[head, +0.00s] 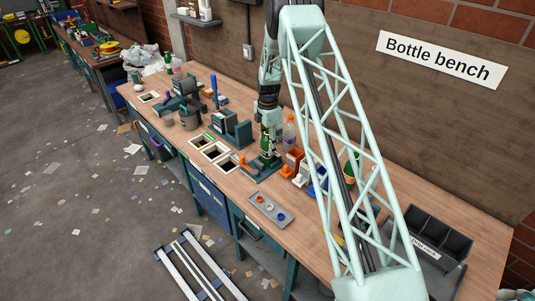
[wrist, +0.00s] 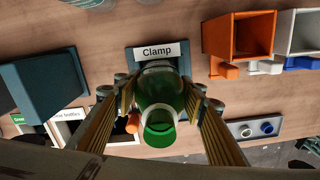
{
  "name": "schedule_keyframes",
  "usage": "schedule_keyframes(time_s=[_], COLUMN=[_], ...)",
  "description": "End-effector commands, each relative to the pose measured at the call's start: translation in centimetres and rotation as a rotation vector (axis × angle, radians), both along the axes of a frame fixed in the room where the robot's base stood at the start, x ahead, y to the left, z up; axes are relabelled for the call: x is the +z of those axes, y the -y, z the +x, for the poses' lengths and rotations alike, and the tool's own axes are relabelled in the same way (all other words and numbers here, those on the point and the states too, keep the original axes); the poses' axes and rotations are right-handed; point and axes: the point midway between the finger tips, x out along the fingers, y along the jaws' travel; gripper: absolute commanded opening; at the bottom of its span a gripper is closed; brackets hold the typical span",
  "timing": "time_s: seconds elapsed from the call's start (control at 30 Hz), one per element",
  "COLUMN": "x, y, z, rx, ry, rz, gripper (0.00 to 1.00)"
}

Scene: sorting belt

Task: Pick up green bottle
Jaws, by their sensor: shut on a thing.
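The green bottle (wrist: 160,105) is between the two fingers of my gripper (wrist: 160,118) in the wrist view. The fingers are shut on it from both sides. In the head view the green bottle (head: 266,143) is upright below my gripper, at a dark clamp fixture (head: 262,165) on the bench. A "Clamp" label (wrist: 157,51) shows just behind the bottle in the wrist view. I cannot tell whether the bottle's base touches the fixture. Another green bottle (head: 351,168) stands further right, partly behind my arm.
A clear bottle with an orange top (head: 289,132) stands close right of my gripper. Orange (wrist: 238,35), white and blue bins sit to the right. A grey tray (head: 270,208) lies at the front edge. Framed openings (head: 215,151) are to the left, beside a dark machine (head: 232,130).

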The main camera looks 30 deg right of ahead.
Motion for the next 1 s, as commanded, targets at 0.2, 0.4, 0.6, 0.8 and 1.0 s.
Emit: schedule_keyframes(time_s=[0.2, 0.4, 0.6, 0.8, 1.0], x=[0.0, 0.5, 1.8, 4.0, 6.6], y=[0.0, 0.0, 0.0, 0.0, 0.0], z=[0.0, 0.0, 0.1, 0.1, 0.1], rx=[0.000, 0.000, 0.000, 0.000, 0.000], ry=[0.000, 0.001, 0.002, 0.002, 0.002], rz=[0.000, 0.000, -0.001, -0.001, -0.001], gripper=[0.26, 0.26, 0.26, 0.26, 0.26])
